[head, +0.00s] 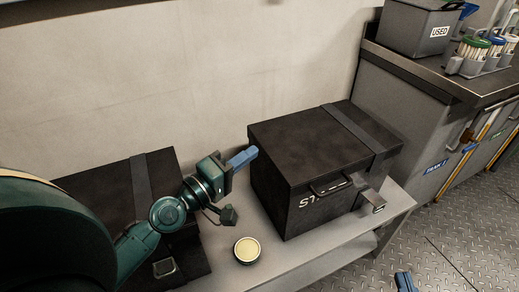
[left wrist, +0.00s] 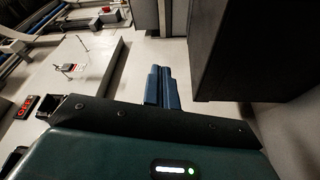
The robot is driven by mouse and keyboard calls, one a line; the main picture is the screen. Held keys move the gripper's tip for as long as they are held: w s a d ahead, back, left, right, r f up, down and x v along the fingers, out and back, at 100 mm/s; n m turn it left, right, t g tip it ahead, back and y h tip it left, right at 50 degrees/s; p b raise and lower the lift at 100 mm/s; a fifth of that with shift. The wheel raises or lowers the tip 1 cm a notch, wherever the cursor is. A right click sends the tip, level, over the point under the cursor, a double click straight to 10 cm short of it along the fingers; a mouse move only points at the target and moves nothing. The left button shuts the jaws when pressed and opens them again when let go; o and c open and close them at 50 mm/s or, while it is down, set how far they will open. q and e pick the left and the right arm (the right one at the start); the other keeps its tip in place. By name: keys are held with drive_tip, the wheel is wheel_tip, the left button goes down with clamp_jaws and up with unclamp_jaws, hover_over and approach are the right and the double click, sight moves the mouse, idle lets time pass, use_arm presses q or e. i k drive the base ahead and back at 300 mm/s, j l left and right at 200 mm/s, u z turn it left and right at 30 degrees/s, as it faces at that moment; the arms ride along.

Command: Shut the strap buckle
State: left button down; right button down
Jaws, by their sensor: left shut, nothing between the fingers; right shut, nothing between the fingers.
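A dark box (head: 320,205) with a handle on its front stands on the bench. My right gripper (head: 405,282) is shut at the bottom edge, in front of the bench, well below the buckle.
A second dark strapped box (head: 90,185) stands at the left, partly behind my left arm, with a metal buckle (head: 164,267) low in front. A round tin (head: 247,250) sits between the boxes. A cabinet (head: 420,120) with a grey bin (head: 415,28) stands at the right.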

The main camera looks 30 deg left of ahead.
sight(371, 195)
drive_tip(key=k+l, duration=0.75)
drive_tip(key=k, duration=0.1)
